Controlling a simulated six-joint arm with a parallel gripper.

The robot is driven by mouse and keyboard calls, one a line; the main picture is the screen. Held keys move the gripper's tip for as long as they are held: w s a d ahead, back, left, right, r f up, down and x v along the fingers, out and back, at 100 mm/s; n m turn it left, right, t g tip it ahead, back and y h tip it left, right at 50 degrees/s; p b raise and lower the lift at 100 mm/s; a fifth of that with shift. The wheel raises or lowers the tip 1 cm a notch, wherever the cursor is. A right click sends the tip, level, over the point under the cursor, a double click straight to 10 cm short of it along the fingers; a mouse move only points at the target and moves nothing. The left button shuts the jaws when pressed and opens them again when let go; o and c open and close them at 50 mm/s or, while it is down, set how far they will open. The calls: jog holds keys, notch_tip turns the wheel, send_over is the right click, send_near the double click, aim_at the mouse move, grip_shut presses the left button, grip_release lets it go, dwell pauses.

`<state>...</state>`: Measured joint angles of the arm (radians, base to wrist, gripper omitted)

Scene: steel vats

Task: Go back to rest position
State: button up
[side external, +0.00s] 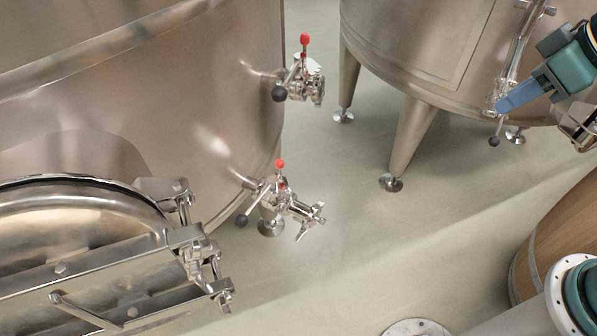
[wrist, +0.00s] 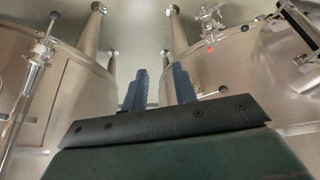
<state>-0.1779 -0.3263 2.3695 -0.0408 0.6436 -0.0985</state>
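My gripper (side external: 503,106) is at the upper right of the side external view, its blue fingers pointing left and down. There the fingers overlap a valve (side external: 492,97) at the foot of a steel pipe on the right vat (side external: 430,60); I cannot tell whether they touch. In the wrist view my gripper (wrist: 160,88) has its two blue fingers apart with nothing visible between them, and they point at the gap between two vats.
The left vat (side external: 190,90) carries an upper valve (side external: 304,80) and a lower valve (side external: 278,197), both with red knobs. A hatch (side external: 90,225) juts out at lower left. A wooden barrel (side external: 555,235) stands at the right. Open floor (side external: 360,240) lies between.

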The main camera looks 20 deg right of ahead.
jog(key=s+d+r+m+h, duration=0.1)
jog(key=s+d+r+m, duration=0.1)
jog(key=s+d, duration=0.4)
jog(key=s+m, duration=0.1)
jog(key=s, duration=0.3)
jog(key=shift+s+r+m+t, duration=0.2)
jog(key=shift+s+m+t, duration=0.1)
dwell(0.5)
